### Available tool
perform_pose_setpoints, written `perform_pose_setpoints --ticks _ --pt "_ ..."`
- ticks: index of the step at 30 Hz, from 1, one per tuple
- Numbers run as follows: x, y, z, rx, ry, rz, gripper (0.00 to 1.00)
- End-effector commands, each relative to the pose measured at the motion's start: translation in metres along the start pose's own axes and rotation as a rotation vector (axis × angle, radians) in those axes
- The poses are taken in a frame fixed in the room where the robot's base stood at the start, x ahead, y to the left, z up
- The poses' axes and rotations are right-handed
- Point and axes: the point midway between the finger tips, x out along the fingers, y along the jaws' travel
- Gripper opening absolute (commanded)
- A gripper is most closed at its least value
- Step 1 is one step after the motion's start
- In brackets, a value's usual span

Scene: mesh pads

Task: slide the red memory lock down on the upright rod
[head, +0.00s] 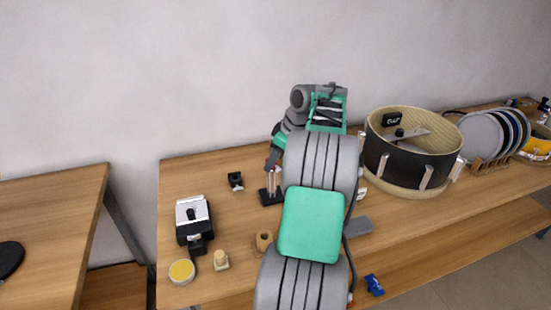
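A short upright rod (267,183) stands on a dark base (271,198) on the wooden table, just left of my arm. My gripper (271,163) is small in the head view, low over the top of the rod and pointing down at it. The gap between its fingers is too small to make out. I cannot make out the red memory lock; it may be hidden by my gripper or my arm. Whether the fingers touch anything does not show.
A drum shell (412,165) stands right of my arm, with a rack of plates (483,135) beyond it. A black-and-white device (193,214), a yellow-topped round tin (182,271) and a small black block (235,181) are at the left. A blue item (374,285) lies near the front.

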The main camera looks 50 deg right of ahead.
Motion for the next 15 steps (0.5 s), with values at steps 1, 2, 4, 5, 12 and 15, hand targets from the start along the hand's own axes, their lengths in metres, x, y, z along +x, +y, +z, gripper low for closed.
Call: perform_pose_setpoints --ticks 1,2,4,5,12,15 --pt "0.0 0.0 0.0 0.0 0.0 0.0 0.6" --pt "0.0 0.0 0.0 0.0 0.0 -0.001 0.6" --pt "-0.003 0.0 0.0 0.001 0.0 0.0 0.6" --pt "-0.005 0.001 0.0 0.001 0.0 0.001 0.6" --pt "-0.054 0.001 -0.001 0.001 0.001 0.003 0.6" --pt "-0.07 0.001 -0.001 0.0 0.0 0.0 0.6"
